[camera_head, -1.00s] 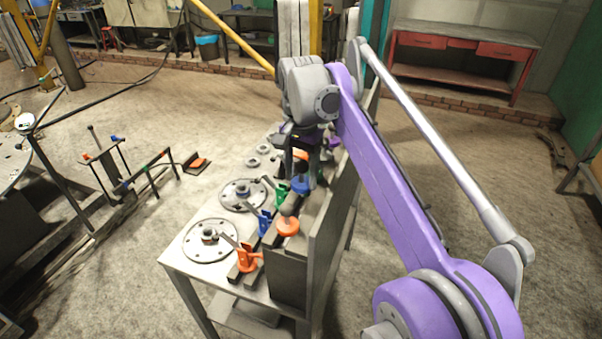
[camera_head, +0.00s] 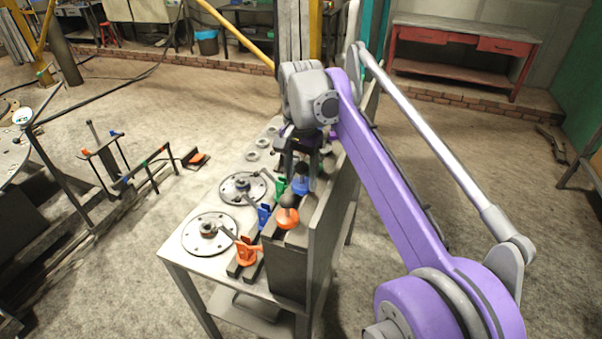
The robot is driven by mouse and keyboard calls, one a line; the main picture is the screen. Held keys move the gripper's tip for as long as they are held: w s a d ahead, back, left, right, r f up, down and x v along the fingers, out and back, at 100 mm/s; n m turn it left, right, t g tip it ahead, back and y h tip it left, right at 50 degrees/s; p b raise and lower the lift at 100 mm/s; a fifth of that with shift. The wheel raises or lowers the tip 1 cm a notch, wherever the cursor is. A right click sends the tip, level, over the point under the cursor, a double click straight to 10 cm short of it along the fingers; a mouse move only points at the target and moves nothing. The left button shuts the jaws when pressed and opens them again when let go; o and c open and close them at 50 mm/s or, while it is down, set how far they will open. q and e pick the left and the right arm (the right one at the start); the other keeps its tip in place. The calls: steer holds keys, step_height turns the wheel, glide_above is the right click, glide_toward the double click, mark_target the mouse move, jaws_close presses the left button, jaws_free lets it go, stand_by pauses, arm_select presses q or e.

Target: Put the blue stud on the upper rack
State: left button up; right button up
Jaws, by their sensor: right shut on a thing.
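My right gripper (camera_head: 302,169) points down over the bench and is shut on the blue stud (camera_head: 302,186), of which the blue flange shows below the fingers. The blue stud is upright at the upper rack (camera_head: 287,241), the raised grey step along the bench's right side. I cannot tell whether it is seated or just above the rack. An orange stud (camera_head: 287,218) with a dark round top stands on the upper rack in front of it. My left gripper is not in view.
On the lower row, orange (camera_head: 246,252), blue (camera_head: 264,215) and green (camera_head: 280,186) lever pieces stand close by. Two flanged discs (camera_head: 209,234) and several small rings lie on the bench (camera_head: 181,255). A tall grey panel (camera_head: 330,225) borders the rack on the right.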

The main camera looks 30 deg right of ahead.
mark_target(301, 163)
steer(key=shift+f+b, duration=0.35)
steer(key=shift+f, duration=0.55)
steer(key=o, duration=1.1)
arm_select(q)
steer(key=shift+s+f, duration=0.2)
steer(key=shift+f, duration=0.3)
arm_select(e)
steer(key=shift+r, duration=0.1)
steer(key=shift+r+p, duration=1.25)
steer(key=shift+r, duration=0.9)
arm_select(q)
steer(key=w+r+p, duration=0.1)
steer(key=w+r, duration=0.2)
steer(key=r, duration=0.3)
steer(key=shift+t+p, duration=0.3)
steer(key=shift+p, duration=0.05)
arm_select(e)
steer(key=shift+r, duration=1.6)
steer(key=shift+o, duration=0.5)
steer(key=o, duration=0.4)
steer(key=shift+c, duration=0.2)
